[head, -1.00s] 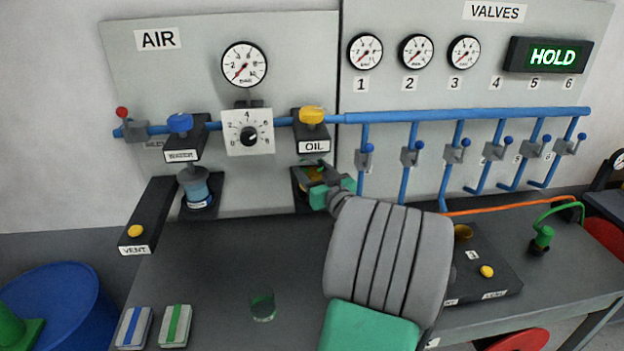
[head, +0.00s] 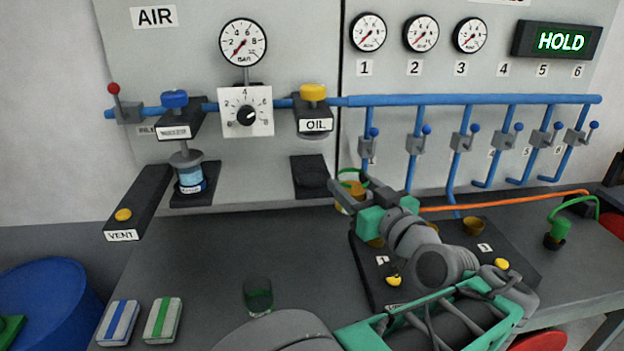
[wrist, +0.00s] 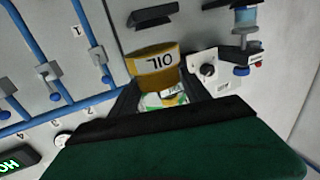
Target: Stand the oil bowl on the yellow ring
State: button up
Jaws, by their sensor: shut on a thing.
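The oil bowl is an amber-yellow cup (head: 350,194) with a white OIL label, seen large in the wrist view (wrist: 152,62). My gripper (head: 362,193) is shut on it and holds it in the air, right of the OIL station. In the wrist view both fingers (wrist: 160,95) lie on either side of the bowl, and its label reads upside down. The black shelf (head: 310,178) under the OIL unit (head: 314,110) is empty. I cannot make out a yellow ring; my arm hides part of the bench.
Two striped blocks (head: 162,319) lie front left. Blue valve pipes (head: 460,100) line the wall.

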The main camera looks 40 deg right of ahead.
jog(key=shift+w+a, duration=0.1)
jog(key=shift+w, duration=0.05)
jog(key=w+a+f+n+y+p, duration=0.35)
jog(key=w+a+y+p, duration=0.2)
jog(key=w+a, duration=0.7)
jog(key=w+a+f+n+y+p, duration=0.1)
jog(key=w+a+f+y, duration=0.1)
jog(key=a, duration=0.7)
jog(key=w+a+f+n+y+p, duration=0.2)
jog(key=w+a+f, duration=0.3)
jog(key=a+f, duration=0.2)
jog(key=shift+a+f+y, duration=0.3)
jog(key=shift+a+y, duration=0.05)
jog(key=shift+a, duration=0.55)
jog(key=shift+s, duration=0.1)
